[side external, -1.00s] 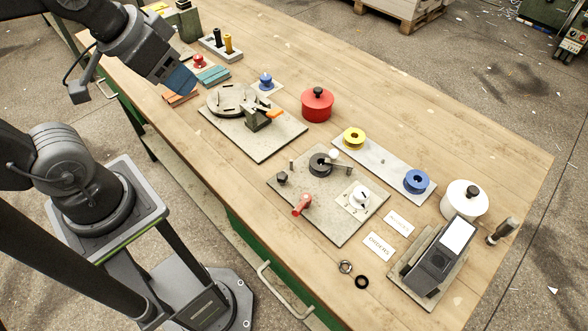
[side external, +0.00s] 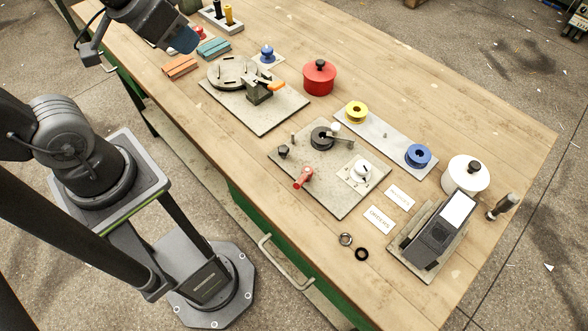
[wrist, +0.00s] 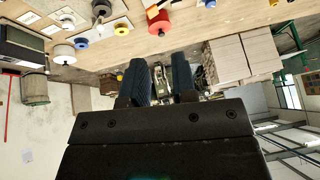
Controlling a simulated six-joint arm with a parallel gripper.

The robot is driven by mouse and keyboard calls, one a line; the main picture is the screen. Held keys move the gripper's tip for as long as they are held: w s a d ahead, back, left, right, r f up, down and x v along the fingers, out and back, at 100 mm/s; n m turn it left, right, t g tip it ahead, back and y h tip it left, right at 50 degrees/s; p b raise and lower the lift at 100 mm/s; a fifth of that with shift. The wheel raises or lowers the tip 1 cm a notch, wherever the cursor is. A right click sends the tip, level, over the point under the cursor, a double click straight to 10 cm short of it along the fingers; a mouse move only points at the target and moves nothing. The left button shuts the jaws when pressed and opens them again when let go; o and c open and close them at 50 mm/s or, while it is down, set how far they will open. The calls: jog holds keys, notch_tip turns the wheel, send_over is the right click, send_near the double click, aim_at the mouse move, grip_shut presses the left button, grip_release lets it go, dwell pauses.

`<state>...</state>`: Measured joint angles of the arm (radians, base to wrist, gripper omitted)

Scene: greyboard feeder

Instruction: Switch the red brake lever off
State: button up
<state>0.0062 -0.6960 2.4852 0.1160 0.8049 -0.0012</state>
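The red brake lever (side external: 303,178) sits at the front left edge of a grey plate (side external: 340,208) on the wooden bench in the side external view. Its handle slants down to the left. My gripper is at the upper left of that view, over the far end of the bench and well away from the lever. In the wrist view my gripper (wrist: 162,78) has two dark blue fingers apart with nothing between them. The lever cannot be made out in the wrist view.
The same plate carries a black crank (side external: 322,138) with a white knob and a white dial (side external: 362,172). A round table fixture (side external: 236,75), a red pot (side external: 319,77), yellow (side external: 355,112) and blue (side external: 418,155) spools, a white pot (side external: 466,174) and a dark device (side external: 436,238) stand around it.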

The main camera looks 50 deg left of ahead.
jog(key=w, duration=0.1)
jog(key=w+a+m+t+y, duration=0.1)
jog(key=w, duration=0.1)
jog(key=w+a+m, duration=0.1)
jog(key=shift+w+f+t, duration=0.2)
jog(key=shift+w+t, duration=0.1)
jog(key=shift+w, duration=0.05)
jog(key=c, duration=0.3)
jog(key=w+m+t, duration=0.1)
jog(key=w+m, duration=0.1)
jog(key=w+m+t, duration=0.1)
jog(key=w+m, duration=0.1)
jog(key=shift+w+f, duration=0.2)
jog(key=shift+w, duration=0.2)
grip_shut()
jog(key=w+d+f+m+t+h, duration=0.1)
jog(key=w+d+f+m+h, duration=0.35)
jog(key=m, duration=0.55)
jog(key=s+d+f+m+g+h, duration=0.5)
jog(key=s+f+m+g, duration=0.4)
jog(key=f+m+g, duration=0.3)
jog(key=shift+d+m+g, duration=0.2)
jog(key=shift+m+g, duration=0.2)
jog(key=shift+g, duration=0.1)
